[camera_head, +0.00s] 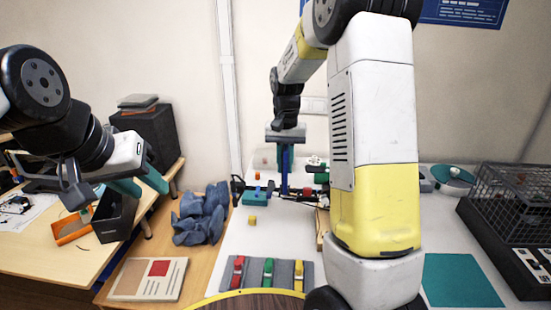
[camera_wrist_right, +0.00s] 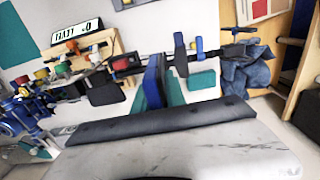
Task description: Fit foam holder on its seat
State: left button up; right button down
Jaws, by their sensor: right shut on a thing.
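My right gripper (camera_head: 284,188) points down over the middle of the white table. Its teal fingers are shut on a narrow upright blue piece (camera_head: 285,160). In the right wrist view the blue piece (camera_wrist_right: 152,80) stands between the teal fingers (camera_wrist_right: 153,98). Its lower end is close to a dark rod assembly (camera_head: 290,198); I cannot tell whether they touch. A teal block (camera_head: 255,196) lies just left of it. I cannot tell for certain which part is the foam holder or where its seat is. My left gripper (camera_head: 140,184) is open and empty at the left, over the wooden desks.
A grey mat (camera_head: 283,271) with red, green and yellow pieces lies at the front. Blue cloth (camera_head: 201,215) lies to the left. A wire cage (camera_head: 515,200) stands at the right. My right arm hides the table's centre right.

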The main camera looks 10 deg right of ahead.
jog(key=shift+f, duration=0.7)
jog(key=c, duration=1.3)
grip_release()
jog(key=shift+r, duration=0.15)
